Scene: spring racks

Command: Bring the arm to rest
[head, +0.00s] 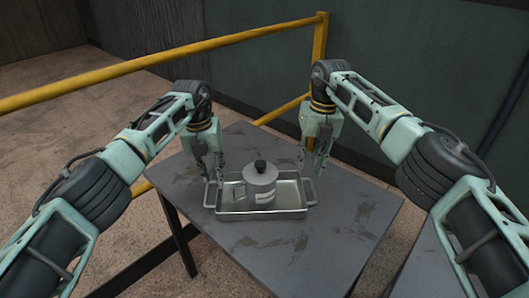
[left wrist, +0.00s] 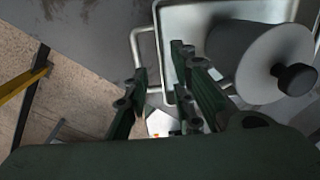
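A metal tray (head: 232,213) with a loop handle at each end stands on the dark table. A grey canister (head: 262,190) with a black knob sits upright in it; the canister also shows in the left wrist view (left wrist: 250,55). My left gripper (head: 213,178) is above the tray's left end.
The grey table (head: 340,232) has bare, scuffed room in front and to the right of the tray. A yellow rail (head: 150,61) runs behind and left. A dark green wall (head: 420,70) stands behind. Another grey surface (head: 432,268) is at lower right.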

